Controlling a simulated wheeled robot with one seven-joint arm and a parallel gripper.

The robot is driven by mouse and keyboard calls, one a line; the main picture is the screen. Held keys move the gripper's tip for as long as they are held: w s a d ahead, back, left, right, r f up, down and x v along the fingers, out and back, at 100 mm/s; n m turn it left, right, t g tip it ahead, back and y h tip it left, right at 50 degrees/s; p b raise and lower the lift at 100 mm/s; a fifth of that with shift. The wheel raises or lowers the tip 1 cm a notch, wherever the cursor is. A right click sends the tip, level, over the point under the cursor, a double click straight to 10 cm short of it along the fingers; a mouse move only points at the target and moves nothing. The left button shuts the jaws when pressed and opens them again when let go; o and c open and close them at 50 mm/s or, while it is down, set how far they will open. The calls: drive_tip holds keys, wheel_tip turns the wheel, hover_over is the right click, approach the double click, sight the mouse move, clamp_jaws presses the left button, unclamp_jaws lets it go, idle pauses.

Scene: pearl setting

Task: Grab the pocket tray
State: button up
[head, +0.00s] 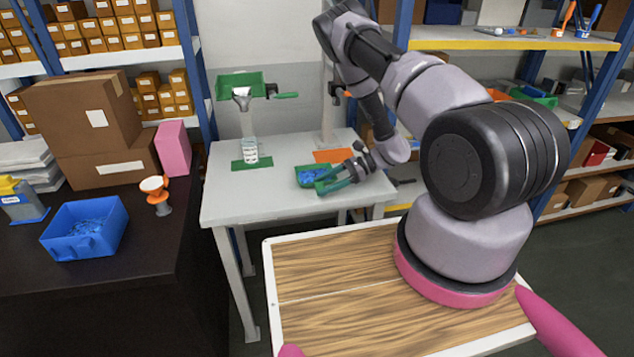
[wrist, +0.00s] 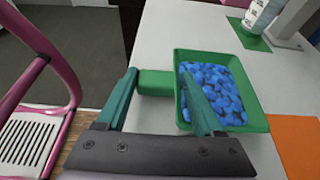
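A small green tray (head: 306,183) filled with blue pieces sits on the grey table, right of centre. The tray (wrist: 262,124) also shows in the wrist view, with a short green block-like handle (wrist: 155,83) on its left side. My gripper (head: 330,177) is low over the table beside the tray. In the wrist view my gripper (wrist: 159,72) has its two green fingers apart, with the handle showing between them. The right finger overlaps the tray's interior in the picture. Whether either finger touches the handle or tray cannot be told.
An orange mat (head: 332,156) lies near the tray. A dark counter at left holds a blue bin (head: 110,222) and boxes. The front left tabletop is clear.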

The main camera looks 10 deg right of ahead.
clamp_jaws()
drive_tip(key=shift+r, duration=0.1)
wheel_tip(320, 180, up, 10)
idle(0.8)
